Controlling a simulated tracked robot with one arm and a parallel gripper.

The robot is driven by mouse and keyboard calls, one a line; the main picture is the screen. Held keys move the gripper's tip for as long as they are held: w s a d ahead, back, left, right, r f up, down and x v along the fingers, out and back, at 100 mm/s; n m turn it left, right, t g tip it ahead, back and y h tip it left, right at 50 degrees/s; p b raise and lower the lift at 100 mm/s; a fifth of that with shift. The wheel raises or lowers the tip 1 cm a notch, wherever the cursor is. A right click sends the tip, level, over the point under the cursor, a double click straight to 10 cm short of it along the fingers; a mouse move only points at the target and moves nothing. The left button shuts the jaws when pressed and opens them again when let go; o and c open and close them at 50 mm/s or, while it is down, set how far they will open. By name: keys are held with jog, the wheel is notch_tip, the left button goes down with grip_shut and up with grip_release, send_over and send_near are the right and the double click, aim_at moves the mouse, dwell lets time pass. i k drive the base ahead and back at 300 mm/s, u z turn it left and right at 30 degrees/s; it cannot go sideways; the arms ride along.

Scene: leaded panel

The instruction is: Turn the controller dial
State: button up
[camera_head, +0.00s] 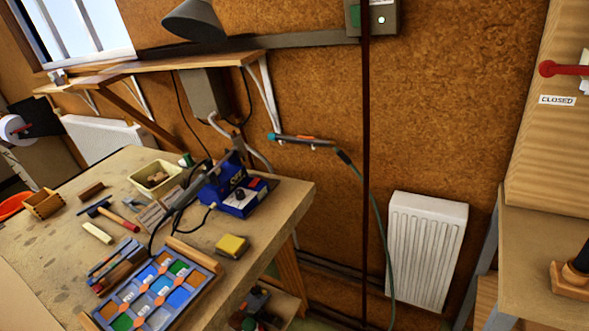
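A blue box (228,206) that looks like the controller stands at the back right of the workbench. A dark round dial (240,194) sits on its pale front panel; its pointer setting is too small to read. Dark cables run from the box over the bench. The leaded panel (155,296), with blue, green and orange panes, lies in front of it near the bench's front edge. My gripper is not in view, so I cannot tell whether it is open or shut.
The workbench (60,235) holds a yellow block (232,246), a tray (155,174) and several tools. A dark vertical pole or cable (365,170) crosses the view. A white radiator (425,250) is on the wall. A wooden stand (545,235) is at right.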

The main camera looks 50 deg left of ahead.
aim_at(241, 195)
jog(key=u, duration=0.15)
jog(key=i, duration=1.2)
jog(key=u, duration=1.1)
jog(key=i, duration=0.7)
jog(key=u, duration=0.5)
jog(key=k, duration=0.9)
jog(key=u, duration=0.2)
jog(key=i, duration=0.9)
jog(key=z, duration=0.1)
